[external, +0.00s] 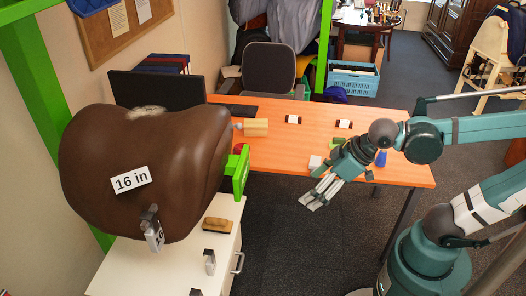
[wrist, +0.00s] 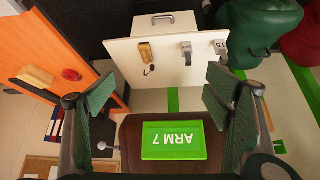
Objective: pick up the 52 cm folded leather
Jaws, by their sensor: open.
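No label reading 52 cm is legible, so I cannot tell which thing is the folded leather. A large brown leather form (external: 85,160) marked "16 in" stands at left. My gripper (external: 312,203) is open and empty, hanging by the table's front edge, right of the form. In the wrist view its fingers (wrist: 165,105) are spread wide, with a green "ARM 7" panel (wrist: 172,153) between them in the picture.
A white cabinet (external: 185,265) carries a wooden brush (external: 217,225) and metal tools (external: 209,262). A wooden block (external: 255,127), a white cube (external: 315,162) and a blue item (external: 381,158) are on the table. Green (wrist: 260,20) and red bundles show in the wrist view.

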